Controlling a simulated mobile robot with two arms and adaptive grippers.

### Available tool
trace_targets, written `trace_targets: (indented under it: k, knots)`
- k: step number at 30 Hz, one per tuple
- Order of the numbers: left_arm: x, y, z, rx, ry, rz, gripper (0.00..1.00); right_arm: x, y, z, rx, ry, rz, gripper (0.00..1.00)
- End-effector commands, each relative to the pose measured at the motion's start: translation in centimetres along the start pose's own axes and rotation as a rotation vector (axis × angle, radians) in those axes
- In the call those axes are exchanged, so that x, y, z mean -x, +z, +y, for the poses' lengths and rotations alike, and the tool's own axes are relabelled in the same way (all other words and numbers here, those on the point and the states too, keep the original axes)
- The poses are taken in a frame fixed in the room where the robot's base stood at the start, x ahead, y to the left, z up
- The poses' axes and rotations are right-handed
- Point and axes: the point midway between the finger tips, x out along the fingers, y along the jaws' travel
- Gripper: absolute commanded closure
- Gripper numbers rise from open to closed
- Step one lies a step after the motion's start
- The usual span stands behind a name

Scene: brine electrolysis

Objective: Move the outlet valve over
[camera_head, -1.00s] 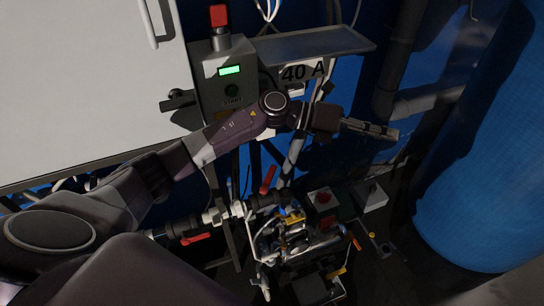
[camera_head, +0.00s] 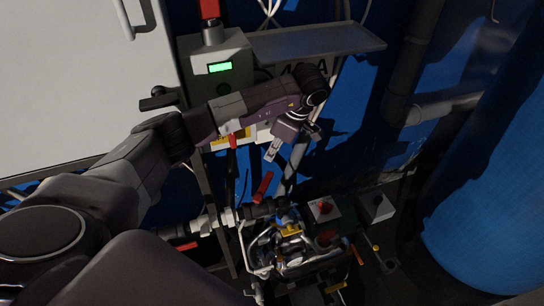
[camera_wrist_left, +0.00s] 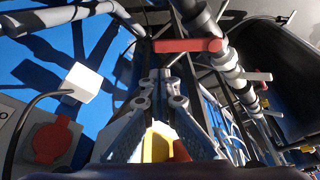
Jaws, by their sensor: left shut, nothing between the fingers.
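A red valve lever (camera_head: 263,186) stands tilted above the pipe run (camera_head: 240,213) in the head view. A second red lever (camera_head: 187,246) lies lower left on the same run. No label shows which is the outlet valve. My left gripper (camera_head: 271,152) points down, shut and empty, above the tilted lever and apart from it in the picture. In the left wrist view a red lever (camera_wrist_left: 187,45) lies crosswise just beyond my shut fingertips (camera_wrist_left: 165,76); contact cannot be told. My right gripper is not in view.
A control box (camera_head: 222,68) with a green display and a shelf (camera_head: 315,42) stand behind my left arm. Tubing and fittings (camera_head: 292,245) crowd the area below. A red button box (camera_head: 323,208) stands right of the pipe. A blue tank (camera_head: 490,170) fills the right.

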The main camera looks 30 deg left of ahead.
Motion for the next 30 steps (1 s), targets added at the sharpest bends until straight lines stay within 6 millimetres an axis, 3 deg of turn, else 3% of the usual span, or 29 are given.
trace_targets:
  k: [1,3,12,30]
  knots:
    - [-1.7,0.2,-0.1,0.001,-0.003,0.0,1.0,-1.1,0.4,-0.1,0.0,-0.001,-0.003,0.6]
    - [-3.1,0.2,-0.1,0.001,-0.002,-0.001,1.0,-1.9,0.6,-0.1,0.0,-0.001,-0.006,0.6]
    - [-7.1,0.2,0.0,0.0,-0.001,-0.004,1.0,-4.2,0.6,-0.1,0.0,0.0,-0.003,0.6]
    - [-7.7,-0.3,-0.1,-0.005,0.003,-0.003,1.0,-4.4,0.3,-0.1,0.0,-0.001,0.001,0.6]
